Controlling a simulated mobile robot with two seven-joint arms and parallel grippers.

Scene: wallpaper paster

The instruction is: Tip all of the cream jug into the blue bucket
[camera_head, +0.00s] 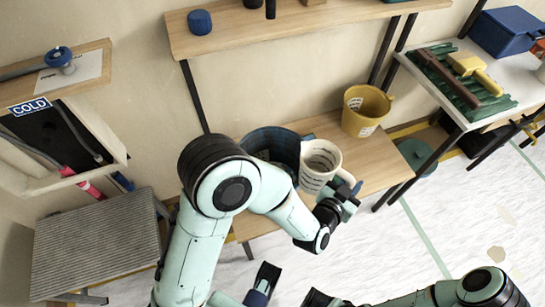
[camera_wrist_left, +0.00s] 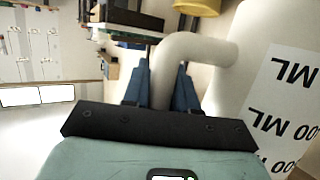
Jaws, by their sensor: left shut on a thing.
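The cream jug (camera_head: 312,181) is beside the right edge of the blue bucket (camera_head: 262,138), its mouth facing up toward the head camera. Whether it is raised off the bench, and what it holds, I cannot tell. My left gripper (camera_head: 346,193) is shut on the jug's handle, on the jug's right side. In the left wrist view the fingers (camera_wrist_left: 162,88) straddle the pale handle (camera_wrist_left: 195,46), and the jug's body (camera_wrist_left: 236,75) with its ML label is at the right. My left arm hides much of the bucket. My right gripper (camera_head: 262,284) is low at the bottom, away from the jug.
A yellow bucket (camera_head: 366,108) stands on the wooden bench (camera_head: 375,160), right of the jug. A shelf (camera_head: 245,32) with a blue container (camera_head: 200,22) runs above. A side table (camera_head: 520,82) holds brushes. A grey ridged platform (camera_head: 95,240) is at the left.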

